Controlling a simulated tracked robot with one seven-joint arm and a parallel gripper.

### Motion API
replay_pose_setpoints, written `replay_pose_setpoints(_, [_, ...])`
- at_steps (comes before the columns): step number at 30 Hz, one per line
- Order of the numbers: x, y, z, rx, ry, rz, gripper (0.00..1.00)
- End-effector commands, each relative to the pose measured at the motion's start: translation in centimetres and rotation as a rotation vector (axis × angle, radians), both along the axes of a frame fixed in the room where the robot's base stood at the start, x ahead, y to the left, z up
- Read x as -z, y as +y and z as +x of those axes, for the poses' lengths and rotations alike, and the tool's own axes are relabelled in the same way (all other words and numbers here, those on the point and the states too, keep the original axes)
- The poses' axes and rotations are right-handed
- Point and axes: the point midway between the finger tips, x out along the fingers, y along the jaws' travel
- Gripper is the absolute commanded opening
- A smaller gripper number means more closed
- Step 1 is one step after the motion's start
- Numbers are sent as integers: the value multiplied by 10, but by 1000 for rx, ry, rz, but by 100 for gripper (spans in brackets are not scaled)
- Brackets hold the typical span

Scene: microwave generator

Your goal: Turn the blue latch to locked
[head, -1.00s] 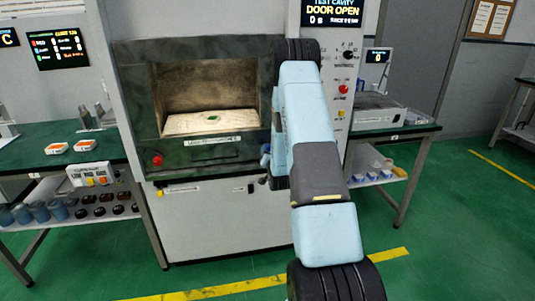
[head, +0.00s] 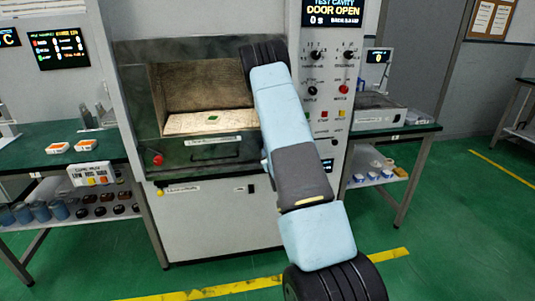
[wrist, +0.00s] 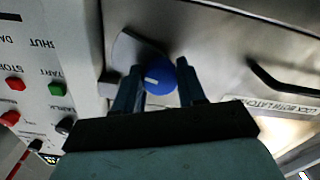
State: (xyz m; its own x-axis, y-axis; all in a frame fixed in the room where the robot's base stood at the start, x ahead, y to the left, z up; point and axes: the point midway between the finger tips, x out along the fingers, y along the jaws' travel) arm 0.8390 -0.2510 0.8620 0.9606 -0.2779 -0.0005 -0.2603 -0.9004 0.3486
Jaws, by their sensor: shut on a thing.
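The blue latch (wrist: 158,76) is a round knob with a short white mark, on a grey plate at the edge of the microwave door, in the wrist view. The mark points left in that picture. My gripper (wrist: 160,70) has one finger on each side of the knob and is shut on it. In the head view my arm covers the latch and most of the gripper. The door panel (head: 212,155) is below the cavity, and the display (head: 334,12) reads DOOR OPEN.
A green item (head: 212,118) lies on the light cavity floor (head: 190,123). A dark handle (wrist: 280,85) is right of the knob in the wrist view. Red and green buttons (wrist: 57,89) are on the panel to the left. Side benches (head: 40,145) flank the machine.

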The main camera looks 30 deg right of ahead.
Motion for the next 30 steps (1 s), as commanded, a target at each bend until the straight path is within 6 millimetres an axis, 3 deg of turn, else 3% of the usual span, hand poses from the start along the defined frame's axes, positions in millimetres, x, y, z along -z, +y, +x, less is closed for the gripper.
replay_pose_setpoints(18, [-1, 4, 3, -10, 147, -527, 10])
replay_pose_setpoints(30, [-1, 4, 3, -10, 197, -701, 10])
